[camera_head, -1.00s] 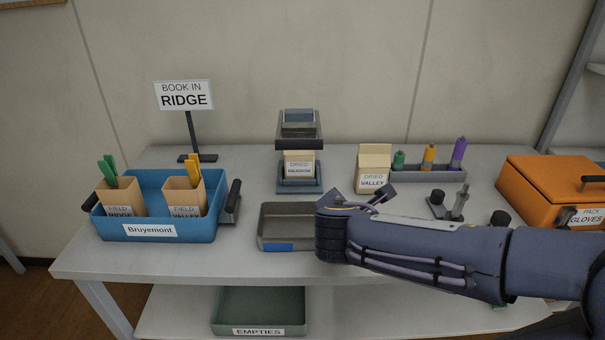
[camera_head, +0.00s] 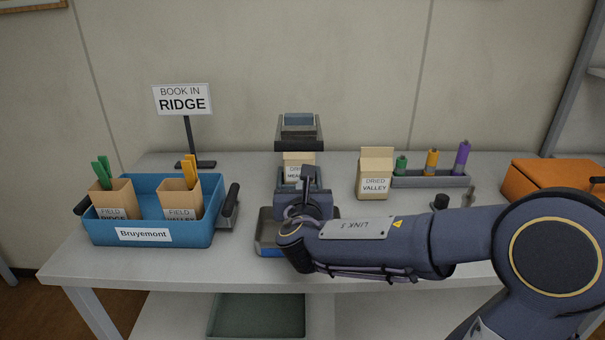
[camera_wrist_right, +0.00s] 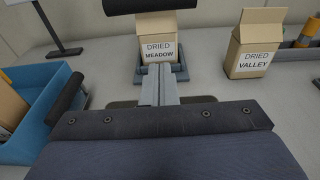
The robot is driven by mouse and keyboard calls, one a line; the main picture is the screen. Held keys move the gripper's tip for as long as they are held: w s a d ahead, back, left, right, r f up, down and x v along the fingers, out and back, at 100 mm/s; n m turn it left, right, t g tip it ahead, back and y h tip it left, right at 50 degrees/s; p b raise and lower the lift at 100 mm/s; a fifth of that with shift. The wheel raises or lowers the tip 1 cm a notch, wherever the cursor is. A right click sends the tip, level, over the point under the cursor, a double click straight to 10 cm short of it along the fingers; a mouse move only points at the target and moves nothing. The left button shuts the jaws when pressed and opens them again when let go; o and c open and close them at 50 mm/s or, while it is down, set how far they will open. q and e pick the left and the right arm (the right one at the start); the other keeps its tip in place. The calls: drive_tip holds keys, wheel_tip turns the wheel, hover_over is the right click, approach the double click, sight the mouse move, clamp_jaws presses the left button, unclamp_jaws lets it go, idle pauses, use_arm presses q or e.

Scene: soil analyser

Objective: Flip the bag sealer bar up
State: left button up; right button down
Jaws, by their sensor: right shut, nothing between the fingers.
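A device with a dark raised bar or head (camera_head: 299,133) stands at the back middle of the table; I take this bar to be the sealer bar. Its dark front edge (camera_wrist_right: 152,5) also shows at the top of the right wrist view. Below it stands a brown bag labelled DRIED MEADOW (camera_wrist_right: 158,45) on a blue-grey base (camera_wrist_right: 179,71). My right gripper (camera_head: 309,172) is shut and empty, in front of the bag and lower than the bar. In the wrist view its fingertips (camera_wrist_right: 159,69) point at the bag's lower front; contact cannot be told. My left gripper is not in view.
A shallow metal tray (camera_head: 265,240) lies under my right arm. A blue crate (camera_head: 190,235) with bags stands left, and a DRIED VALLEY bag (camera_head: 375,170) right. Further right are a marker rack (camera_head: 430,181) and an orange box (camera_head: 545,180). A RIDGE sign (camera_head: 183,99) stands behind.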

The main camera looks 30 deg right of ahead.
drive_tip(key=w+d+r+p, duration=0.1)
drive_tip(key=w+d+r, duration=0.1)
drive_tip(key=w+d, duration=0.2)
drive_tip(key=w, duration=0.3)
drive_tip(key=shift+d+r, duration=0.2)
